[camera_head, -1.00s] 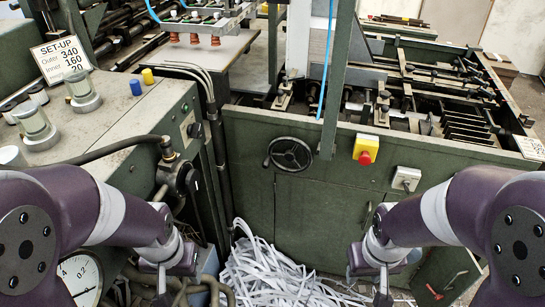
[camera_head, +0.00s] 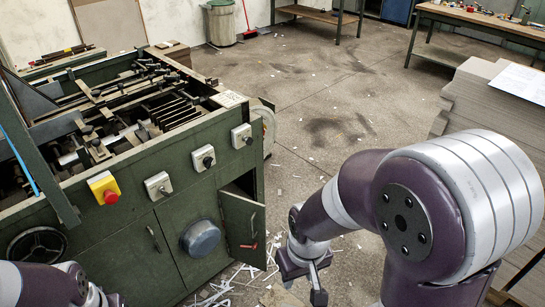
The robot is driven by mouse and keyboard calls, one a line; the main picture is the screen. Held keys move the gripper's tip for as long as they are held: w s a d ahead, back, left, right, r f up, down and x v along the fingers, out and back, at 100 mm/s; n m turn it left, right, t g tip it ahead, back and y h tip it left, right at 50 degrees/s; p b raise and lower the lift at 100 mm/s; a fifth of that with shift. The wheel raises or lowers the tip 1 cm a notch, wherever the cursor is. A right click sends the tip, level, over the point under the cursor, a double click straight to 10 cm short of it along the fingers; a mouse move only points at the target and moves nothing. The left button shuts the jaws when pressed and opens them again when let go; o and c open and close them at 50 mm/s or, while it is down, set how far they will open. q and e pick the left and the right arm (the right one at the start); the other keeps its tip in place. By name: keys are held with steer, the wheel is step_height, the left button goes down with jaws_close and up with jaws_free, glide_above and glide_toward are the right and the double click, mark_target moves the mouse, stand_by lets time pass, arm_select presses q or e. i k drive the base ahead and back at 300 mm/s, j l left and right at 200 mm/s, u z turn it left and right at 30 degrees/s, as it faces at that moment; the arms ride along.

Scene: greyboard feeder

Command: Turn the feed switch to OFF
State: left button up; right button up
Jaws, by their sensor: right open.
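Three grey switch boxes with dark knobs sit on the green machine's front panel: a left one (camera_head: 158,185), a middle one (camera_head: 203,158) and a right one (camera_head: 241,136). Their labels are too small to read, so I cannot tell which is the feed switch or how its knob is set. My right gripper (camera_head: 316,278) hangs open and empty over the floor, right of the machine and below the switches, touching none of them. My left arm enters at the bottom left; its gripper is out of frame.
A yellow box with a red button (camera_head: 104,188) is left of the switches. A small cabinet door (camera_head: 243,228) stands open below them, beside a round grey cover (camera_head: 201,238). Paper strips (camera_head: 222,290) litter the floor.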

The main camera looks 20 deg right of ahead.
mark_target(208, 161)
steer(key=z, duration=0.15)
steer(key=i+l+z, duration=0.1)
steer(key=i+l, duration=0.2)
steer(key=i, duration=0.2)
steer(key=i+l, duration=0.3)
steer(key=i, duration=0.2)
steer(key=l+z, duration=0.05)
